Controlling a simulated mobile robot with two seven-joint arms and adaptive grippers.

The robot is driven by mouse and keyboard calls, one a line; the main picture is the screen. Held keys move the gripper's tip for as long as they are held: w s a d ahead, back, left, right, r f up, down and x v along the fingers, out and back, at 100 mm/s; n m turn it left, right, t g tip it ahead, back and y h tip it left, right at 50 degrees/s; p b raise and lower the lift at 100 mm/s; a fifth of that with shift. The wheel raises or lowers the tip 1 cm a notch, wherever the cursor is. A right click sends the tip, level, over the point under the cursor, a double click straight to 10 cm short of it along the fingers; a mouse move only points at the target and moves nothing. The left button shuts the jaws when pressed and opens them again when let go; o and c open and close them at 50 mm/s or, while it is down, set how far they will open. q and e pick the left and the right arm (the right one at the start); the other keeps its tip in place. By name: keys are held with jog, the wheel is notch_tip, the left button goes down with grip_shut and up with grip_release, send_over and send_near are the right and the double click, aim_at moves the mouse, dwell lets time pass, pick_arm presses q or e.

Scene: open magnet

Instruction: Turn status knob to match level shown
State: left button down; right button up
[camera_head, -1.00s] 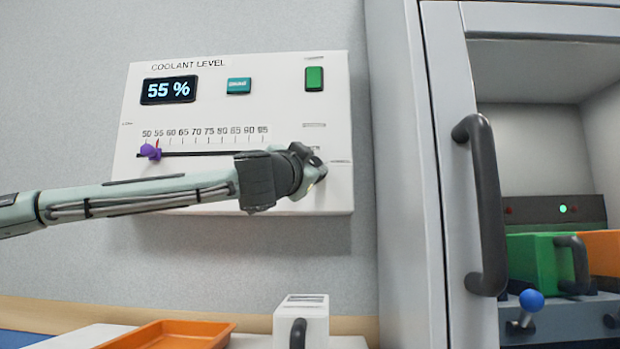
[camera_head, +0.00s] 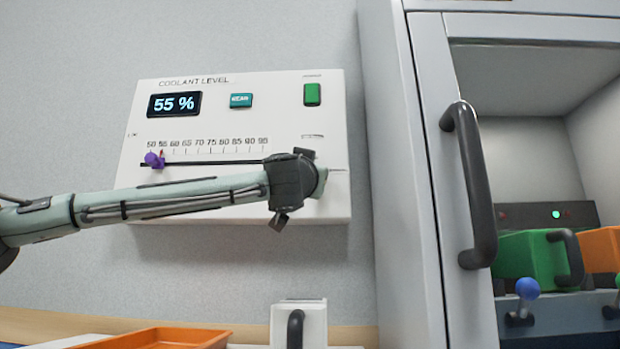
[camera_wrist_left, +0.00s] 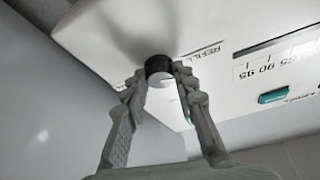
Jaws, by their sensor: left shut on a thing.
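The coolant level panel (camera_head: 235,190) hangs on the wall, and its display (camera_head: 174,104) reads 55 %. A purple slider (camera_head: 154,160) sits near the 50 and 55 marks, with a small red mark by 55. My left gripper (camera_head: 322,176) is at the panel's lower right and covers the knob there. In the left wrist view, the gripper (camera_wrist_left: 162,82) is shut on a dark round knob (camera_wrist_left: 158,66), one finger on each side. The label REFILL shows near the knob. Other labels around it are hidden or unreadable. My right gripper is not in view.
A teal button (camera_head: 241,100) and a green switch (camera_head: 312,94) are on the panel above. A cabinet with a dark handle (camera_head: 472,185) stands close on the right. An orange tray (camera_head: 165,340) and a white handled box (camera_head: 299,325) are below.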

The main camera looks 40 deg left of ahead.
pick_arm(q)
jog(key=c, duration=1.2)
grip_release()
jog(key=v, duration=1.2)
